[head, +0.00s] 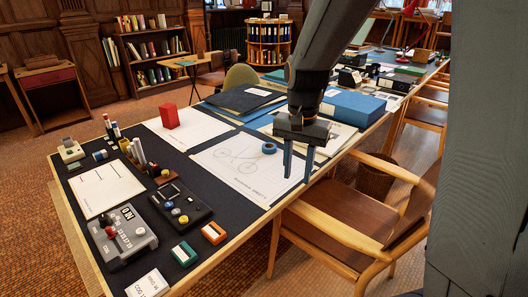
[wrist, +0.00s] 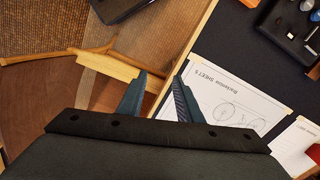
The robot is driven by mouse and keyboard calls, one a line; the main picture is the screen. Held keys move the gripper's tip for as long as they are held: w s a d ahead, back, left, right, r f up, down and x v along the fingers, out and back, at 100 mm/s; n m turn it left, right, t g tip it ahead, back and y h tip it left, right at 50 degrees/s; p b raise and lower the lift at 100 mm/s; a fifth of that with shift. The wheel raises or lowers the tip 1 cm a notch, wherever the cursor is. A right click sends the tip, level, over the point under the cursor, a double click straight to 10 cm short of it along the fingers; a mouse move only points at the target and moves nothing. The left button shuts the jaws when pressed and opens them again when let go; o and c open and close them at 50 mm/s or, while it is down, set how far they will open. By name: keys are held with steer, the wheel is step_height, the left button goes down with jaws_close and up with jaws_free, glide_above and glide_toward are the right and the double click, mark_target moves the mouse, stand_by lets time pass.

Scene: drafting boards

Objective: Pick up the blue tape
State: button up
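The blue tape (head: 268,148) is a small blue roll lying on a white drawing sheet (head: 236,166) with a bicycle sketch, on the dark table top. My gripper (head: 298,178) is to the right of the tape in the head view, above the table's near right edge and apart from the tape. Its two blue fingers point down, spread apart, with nothing between them. In the wrist view my gripper (wrist: 160,76) is over the table edge and a chair, and the sheet (wrist: 225,100) shows to its right. The tape is not visible in the wrist view.
A red block (head: 169,115) stands beyond the sheet. A black panel with knobs (head: 180,206) and a grey control box (head: 122,235) lie at the near left. A large blue box (head: 352,107) stands behind my gripper. A wooden chair (head: 345,215) stands against the right edge.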

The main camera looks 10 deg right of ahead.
steer(key=w+a+f+m+b, duration=0.15)
steer(key=w+m+b, duration=0.25)
steer(key=w+m, duration=1.1)
steer(key=m+b, duration=0.3)
steer(key=m, duration=0.1)
glide_toward(266, 145)
steer(key=s, duration=0.3)
steer(key=shift+m, duration=0.3)
steer(key=shift+a+f, duration=0.15)
steer(key=shift+f, duration=1.95)
steer(key=shift+a+f, duration=0.1)
steer(key=shift+f, duration=1.95)
jaws_close()
